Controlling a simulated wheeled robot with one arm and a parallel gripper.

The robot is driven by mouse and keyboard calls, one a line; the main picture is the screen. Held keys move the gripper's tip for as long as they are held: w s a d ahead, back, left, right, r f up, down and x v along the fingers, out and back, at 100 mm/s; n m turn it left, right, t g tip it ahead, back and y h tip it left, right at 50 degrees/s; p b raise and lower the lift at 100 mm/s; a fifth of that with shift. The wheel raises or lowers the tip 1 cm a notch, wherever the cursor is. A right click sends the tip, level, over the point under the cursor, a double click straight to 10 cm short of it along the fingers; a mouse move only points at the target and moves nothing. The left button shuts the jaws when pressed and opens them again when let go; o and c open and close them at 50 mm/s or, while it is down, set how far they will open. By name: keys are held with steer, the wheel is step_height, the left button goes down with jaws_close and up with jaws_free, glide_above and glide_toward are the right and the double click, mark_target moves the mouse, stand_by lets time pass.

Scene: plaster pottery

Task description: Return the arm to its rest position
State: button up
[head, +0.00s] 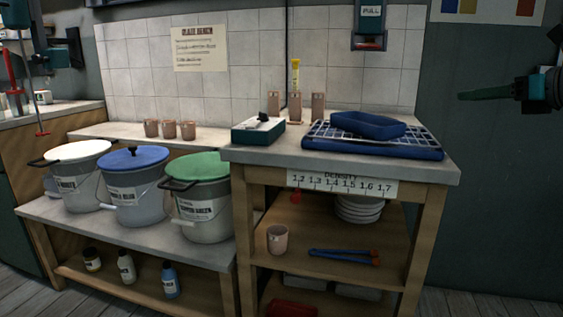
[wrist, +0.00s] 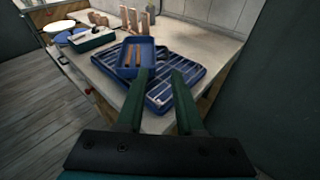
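My gripper (head: 470,94) is at the right edge of the head view, in front of the dark wall and to the right of the glaze bench. In the wrist view its two green fingers (wrist: 159,75) are spread apart with nothing held between them. Beyond the fingertips, a small blue tray (head: 367,124) rests on a wire rack over a larger blue tray (head: 372,146). The small tray also shows in the wrist view (wrist: 127,70).
The bench top (head: 270,156) carries a teal box (head: 257,133) and several clay pieces (head: 318,105). Lidded buckets (head: 137,190) stand on the lower bench at left. The space around my gripper looks clear.

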steer(key=w+r+m+t+h, duration=0.4)
steer(key=r+m+t+h, duration=0.3)
steer(key=r+m, duration=0.55)
steer(key=s+d+f+m+g+h, duration=0.1)
steer(key=d+f+m+g+h, duration=0.1)
steer(key=f+m+h, duration=0.4)
steer(key=s+d+f+m+g+h, duration=0.1)
steer(key=d+f+m+g+h, duration=0.1)
steer(key=f+m, duration=0.7)
steer(key=s+a+f+m+g+y, duration=0.1)
steer(key=s+a+f+m+g, duration=0.15)
steer(key=f, duration=0.55)
steer(key=s+a+f+m+g+y, duration=0.1)
steer(key=s+a+f+m+g, duration=0.2)
steer(key=f, duration=0.5)
steer(key=s+a+f+m+g+y, duration=0.1)
steer(key=s+a+f+m+g, duration=0.15)
steer(key=s+f+m, duration=0.35)
steer(key=s+a+f+g+y, duration=0.2)
steer(key=s+a+f+g, duration=0.3)
steer(key=s+a+f, duration=0.4)
steer(key=s+a+f+m+g+y, duration=0.1)
steer(key=s+a+f+g+y, duration=0.2)
steer(key=s+a+f, duration=0.6)
steer(key=s+f+g, duration=0.1)
steer(key=s+g, duration=0.1)
steer(key=s, duration=0.5)
steer(key=shift+f, duration=0.2)
steer(key=shift+a, duration=0.1)
